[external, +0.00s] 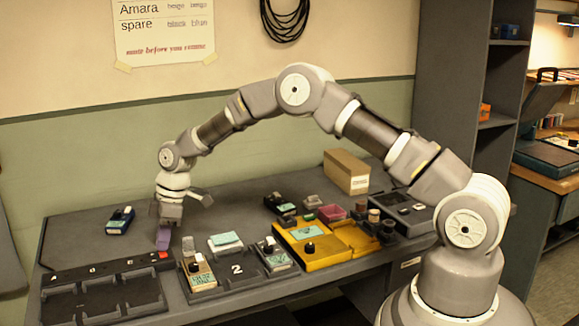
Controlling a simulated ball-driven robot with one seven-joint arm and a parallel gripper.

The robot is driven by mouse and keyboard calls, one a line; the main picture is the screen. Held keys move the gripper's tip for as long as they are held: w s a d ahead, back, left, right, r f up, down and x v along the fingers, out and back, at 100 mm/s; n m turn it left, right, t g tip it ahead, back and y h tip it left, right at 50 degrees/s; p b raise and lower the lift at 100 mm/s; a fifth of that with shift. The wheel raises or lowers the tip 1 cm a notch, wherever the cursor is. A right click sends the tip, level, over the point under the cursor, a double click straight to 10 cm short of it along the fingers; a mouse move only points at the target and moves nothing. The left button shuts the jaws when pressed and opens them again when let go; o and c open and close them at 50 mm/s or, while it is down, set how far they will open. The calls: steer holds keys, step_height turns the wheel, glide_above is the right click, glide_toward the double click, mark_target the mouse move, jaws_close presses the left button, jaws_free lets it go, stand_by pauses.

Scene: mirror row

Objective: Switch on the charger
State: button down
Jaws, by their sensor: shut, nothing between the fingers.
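My gripper (164,238) points down over the left part of the table, at the back right end of a dark strip (105,268) with pale letters. Its fingers are shut and hold nothing. The purple tips are close to a small red patch (165,254) on the strip's right end; I cannot tell whether they touch it. Behind the dark bays of a black rack (75,302) runs this strip; this looks like the charger, but no label confirms it. The bays look empty. I cannot make out the switch's position.
A black tray marked 2 (237,270) holds small devices right of the rack. A dark blue device (120,220) lies behind it. A yellow case (300,247), small coloured boxes and a cardboard box (346,172) stand farther right. The table's back left is mostly clear.

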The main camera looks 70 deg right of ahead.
steer(key=shift+s+a+f, duration=0.25)
steer(key=shift+s+a, duration=0.25)
steer(key=shift+s, duration=0.2)
steer(key=shift+a, duration=0.1)
steer(key=shift+r, duration=0.25)
steer(key=w+p+v, duration=0.2)
steer(key=p+v, duration=0.4)
steer(key=v, duration=0.7)
steer(key=shift+s+d+r, duration=0.15)
steer(key=shift+d+r, duration=0.15)
steer(key=shift+r, duration=0.2)
